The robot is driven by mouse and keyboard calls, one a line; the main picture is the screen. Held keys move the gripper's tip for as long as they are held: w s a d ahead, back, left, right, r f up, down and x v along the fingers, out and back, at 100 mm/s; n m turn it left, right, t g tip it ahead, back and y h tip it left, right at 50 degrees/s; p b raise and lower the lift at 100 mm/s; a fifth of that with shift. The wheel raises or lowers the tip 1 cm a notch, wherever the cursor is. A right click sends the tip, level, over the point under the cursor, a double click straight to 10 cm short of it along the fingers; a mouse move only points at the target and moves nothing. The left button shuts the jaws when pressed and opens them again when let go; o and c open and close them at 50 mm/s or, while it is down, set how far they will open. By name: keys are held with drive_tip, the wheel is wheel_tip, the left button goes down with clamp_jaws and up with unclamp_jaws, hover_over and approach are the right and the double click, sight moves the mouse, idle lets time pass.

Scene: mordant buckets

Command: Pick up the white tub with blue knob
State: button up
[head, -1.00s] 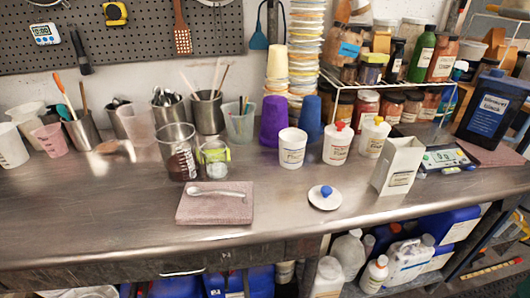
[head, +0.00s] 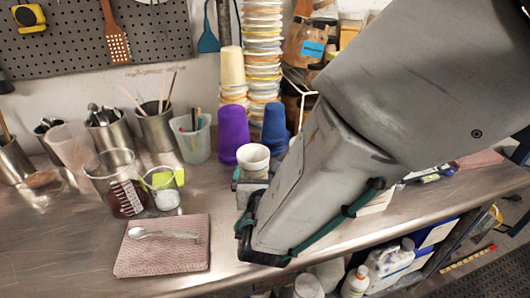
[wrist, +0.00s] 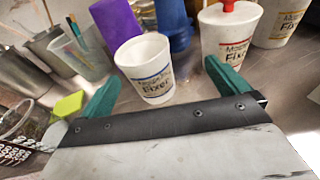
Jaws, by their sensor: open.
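The white tub (wrist: 145,70), with "Fixer" in blue on its label, stands upright and open on the steel counter, without a lid. In the head view its rim and upper part (head: 253,157) show above my gripper (head: 252,192). In the wrist view my gripper (wrist: 161,76) is open and empty, its green fingers either side of the tub in the picture, the left one nearer. I cannot tell whether the tub is between the fingers or just beyond them. The blue-knobbed lid, seen earlier lying on the counter, is hidden now behind my arm.
A red-knobbed tub (wrist: 226,42) and another white tub (wrist: 277,22) stand to the right. A purple cup (head: 232,132) and a blue cup (head: 274,124) are behind. A glass beaker (head: 112,180) and a pink cloth (head: 150,255) with a spoon lie left.

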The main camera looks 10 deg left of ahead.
sight(253, 155)
drive_tip(key=shift+a+f+n, duration=0.35)
drive_tip(key=shift+a+n, duration=0.05)
drive_tip(key=shift+a, duration=0.25)
drive_tip(key=shift+w+a+f+y, duration=0.15)
drive_tip(key=shift+w+a+y, duration=0.05)
drive_tip(key=shift+w+y, duration=0.1)
drive_tip(key=x, duration=0.4)
drive_tip(key=a+x, duration=0.1)
drive_tip(key=x, duration=0.2)
drive_tip(key=shift+d, duration=0.1)
drive_tip(key=c, duration=1.1)
